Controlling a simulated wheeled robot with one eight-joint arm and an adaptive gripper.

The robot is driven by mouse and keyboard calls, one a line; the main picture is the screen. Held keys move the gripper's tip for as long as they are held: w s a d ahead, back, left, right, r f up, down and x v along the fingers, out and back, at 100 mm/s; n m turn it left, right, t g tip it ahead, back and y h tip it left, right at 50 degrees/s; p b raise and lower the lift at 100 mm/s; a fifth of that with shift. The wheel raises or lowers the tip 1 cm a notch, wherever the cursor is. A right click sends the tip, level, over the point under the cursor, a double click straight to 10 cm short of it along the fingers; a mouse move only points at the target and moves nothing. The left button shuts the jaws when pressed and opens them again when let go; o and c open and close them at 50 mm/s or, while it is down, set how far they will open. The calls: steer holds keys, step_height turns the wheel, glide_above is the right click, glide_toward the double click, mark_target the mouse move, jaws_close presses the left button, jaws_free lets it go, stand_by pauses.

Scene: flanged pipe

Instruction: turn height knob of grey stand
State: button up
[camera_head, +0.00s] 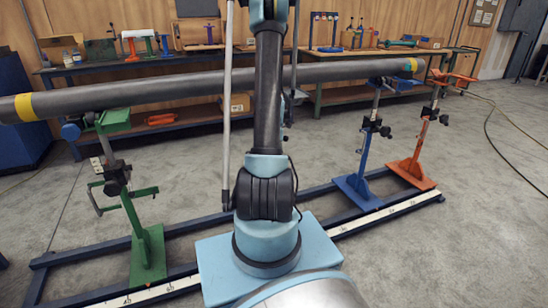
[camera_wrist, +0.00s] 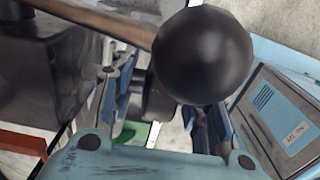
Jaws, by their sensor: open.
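In the wrist view, my gripper (camera_wrist: 165,112) is open, with blue-grey fingers on either side. A large black ball knob (camera_wrist: 203,55) is close to the camera and covers part of the right finger. A smaller dark rounded part (camera_wrist: 157,98) shows between the fingers; I cannot tell whether they touch it. A dark grey block (camera_wrist: 45,60) fills the upper left. I cannot make out a whole grey stand in the head view; my arm covers the middle there. My gripper is not visible in the head view.
A long grey pipe (camera_head: 180,90) with yellow bands crosses the room. Dark floor rails (camera_head: 95,250) run beneath. Benches with tools stand behind; the right floor is mostly clear.

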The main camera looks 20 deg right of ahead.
steer(key=shift+c, duration=0.5)
jaws_close()
steer(key=shift+y, duration=0.8)
steer(key=shift+o, duration=0.5)
jaws_free()
